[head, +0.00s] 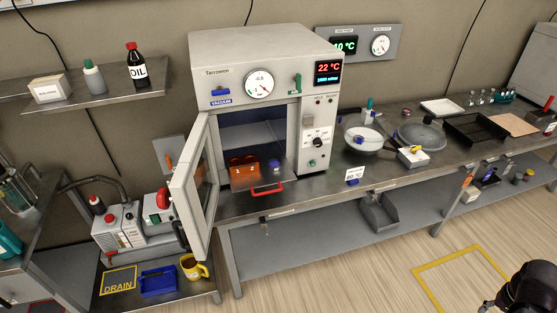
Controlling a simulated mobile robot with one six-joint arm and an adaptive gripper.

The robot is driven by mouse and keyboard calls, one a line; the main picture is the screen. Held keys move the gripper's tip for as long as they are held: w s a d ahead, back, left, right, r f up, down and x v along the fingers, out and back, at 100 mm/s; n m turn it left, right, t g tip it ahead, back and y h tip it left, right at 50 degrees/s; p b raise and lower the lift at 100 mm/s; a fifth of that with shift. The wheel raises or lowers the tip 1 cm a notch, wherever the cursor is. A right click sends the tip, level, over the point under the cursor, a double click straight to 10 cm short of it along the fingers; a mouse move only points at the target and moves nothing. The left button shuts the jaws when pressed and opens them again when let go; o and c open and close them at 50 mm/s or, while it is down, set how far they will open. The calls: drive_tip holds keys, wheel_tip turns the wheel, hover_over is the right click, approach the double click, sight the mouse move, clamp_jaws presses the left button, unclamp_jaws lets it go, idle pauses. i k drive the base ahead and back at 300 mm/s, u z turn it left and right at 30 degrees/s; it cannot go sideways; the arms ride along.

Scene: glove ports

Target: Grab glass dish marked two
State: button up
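The vacuum oven (265,65) stands on the steel bench with its door (196,185) swung open to the left. At the front of its chamber are two small orange-brown glass dishes side by side. The left dish (236,178) is marked 1 and the right dish (252,178) is marked 2. They look to be on a pulled-out shelf (272,184) with a red front handle. A dark part of my arm (532,287) shows at the bottom right corner, far from the oven. Its fingertips are cut off or too unclear to read.
A small blue-topped container (275,169) stands just right of dish 2. A white bowl (363,139) and a lidded pan (422,136) stand right of the oven. The floor (370,275) in front is clear.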

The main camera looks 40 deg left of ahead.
sight(274, 165)
drive_tip(key=i, duration=1.4)
drive_tip(key=u, duration=1.5)
drive_tip(key=k, duration=0.65)
drive_tip(key=u, duration=0.15)
